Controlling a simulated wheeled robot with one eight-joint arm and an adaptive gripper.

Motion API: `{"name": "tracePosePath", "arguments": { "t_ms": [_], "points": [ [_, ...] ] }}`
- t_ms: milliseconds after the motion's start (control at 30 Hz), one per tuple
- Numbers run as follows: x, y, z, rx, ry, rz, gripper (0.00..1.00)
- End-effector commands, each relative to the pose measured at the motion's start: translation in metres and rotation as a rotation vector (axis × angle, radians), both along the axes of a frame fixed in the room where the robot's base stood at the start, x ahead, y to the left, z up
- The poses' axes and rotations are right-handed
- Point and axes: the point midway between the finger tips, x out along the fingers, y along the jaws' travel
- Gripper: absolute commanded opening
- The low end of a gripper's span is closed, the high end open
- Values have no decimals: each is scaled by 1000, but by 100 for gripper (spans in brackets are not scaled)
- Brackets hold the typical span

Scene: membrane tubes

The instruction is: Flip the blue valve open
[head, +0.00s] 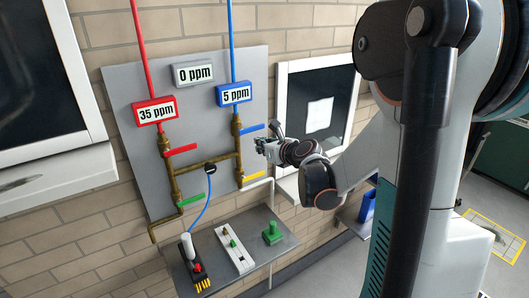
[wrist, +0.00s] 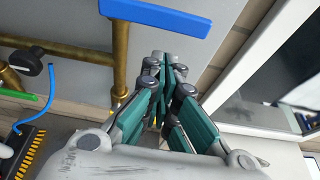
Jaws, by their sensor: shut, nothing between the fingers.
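The blue valve handle (head: 252,128) sits on the right brass pipe (head: 238,150), below the blue 5 ppm display. It points to the right, roughly across the upright pipe. In the wrist view the blue handle (wrist: 155,17) shows large at the top, ahead of my fingers. My gripper (head: 262,146) is just below and right of the handle in the head view. Its fingers (wrist: 165,58) are shut and empty, with their tips below the handle in the wrist view.
Red (head: 181,150), green (head: 190,202) and yellow (head: 252,180) handles sit on nearby pipes. A black knob (head: 210,169) has a blue hose. A shelf (head: 215,287) with equipment is below. A framed window (head: 322,100) is right of the panel.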

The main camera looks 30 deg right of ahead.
Motion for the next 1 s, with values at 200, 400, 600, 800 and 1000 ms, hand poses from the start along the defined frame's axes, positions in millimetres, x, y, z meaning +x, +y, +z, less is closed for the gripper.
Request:
{"name": "tracePosePath", "arguments": {
  "t_ms": [200, 400, 600, 800, 1000],
  "points": [
    [0, 0, 17, 0, 0, -1, 0],
    [0, 0, 20, 0, 0, -1, 0],
    [0, 0, 20, 0, 0, -1, 0],
    [0, -1, 21, -19, 0, 0, 0],
    [0, -2, 24, -58, -2, -1, 0]
  ]
}}
